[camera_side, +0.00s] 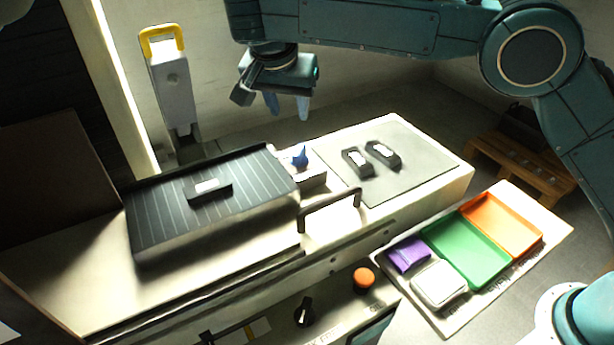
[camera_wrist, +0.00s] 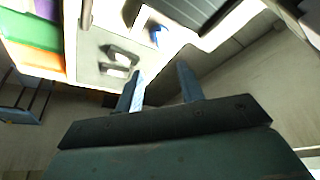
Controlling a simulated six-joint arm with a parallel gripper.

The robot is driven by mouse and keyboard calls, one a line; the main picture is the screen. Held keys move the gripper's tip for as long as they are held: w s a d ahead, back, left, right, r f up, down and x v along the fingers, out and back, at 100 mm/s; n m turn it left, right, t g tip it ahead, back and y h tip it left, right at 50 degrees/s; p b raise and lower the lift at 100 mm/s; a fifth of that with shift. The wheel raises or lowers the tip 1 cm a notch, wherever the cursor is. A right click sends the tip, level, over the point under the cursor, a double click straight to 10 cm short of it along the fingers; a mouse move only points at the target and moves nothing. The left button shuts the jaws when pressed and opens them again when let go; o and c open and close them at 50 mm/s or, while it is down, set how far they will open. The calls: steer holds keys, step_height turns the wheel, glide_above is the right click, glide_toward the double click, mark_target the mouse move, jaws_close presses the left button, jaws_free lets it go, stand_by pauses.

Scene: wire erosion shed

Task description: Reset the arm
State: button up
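My gripper (camera_side: 287,104) hangs from my teal arm above and behind the machine bench, near the top middle of the side view. Its two bluish fingers point down and stand apart, with nothing between them. In the wrist view the fingers of my gripper (camera_wrist: 160,90) are also spread, with a clear gap. The fingertips are well above the bench and touch nothing.
Two dark parts (camera_side: 357,161) (camera_side: 383,154) lie on a grey mat (camera_side: 420,171). Another dark part (camera_side: 208,189) lies on a ribbed black plate (camera_side: 150,215). A blue-topped fixture (camera_side: 300,156), a handle (camera_side: 331,199), a yellow-topped post (camera_side: 172,85) and coloured trays (camera_side: 466,254) stand around.

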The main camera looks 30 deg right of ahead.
steer(key=shift+d, duration=0.1)
steer(key=s+d+r+n, duration=0.2)
steer(key=s+d+r, duration=0.2)
steer(key=d, duration=0.3)
steer(key=s+d+r+n+t+y, duration=0.1)
steer(key=s+d+r, duration=0.3)
steer(key=d, duration=0.2)
steer(key=s+d+r+n, duration=0.2)
steer(key=s+d+r, duration=0.15)
steer(key=d, duration=0.35)
steer(key=s+d+f+n, duration=0.1)
steer(key=s+f, duration=0.1)
steer(key=s, duration=0.5)
steer(key=s+d+f+n+t+y, duration=0.1)
steer(key=s+d+f, duration=0.1)
steer(key=s, duration=0.6)
steer(key=s+d+f+n+y, duration=0.1)
steer(key=s+f+n, duration=0.1)
steer(key=s, duration=0.6)
steer(key=shift+s+d+f+t, duration=0.15)
steer(key=shift+d+f+t, duration=0.15)
steer(key=shift+f, duration=0.55)
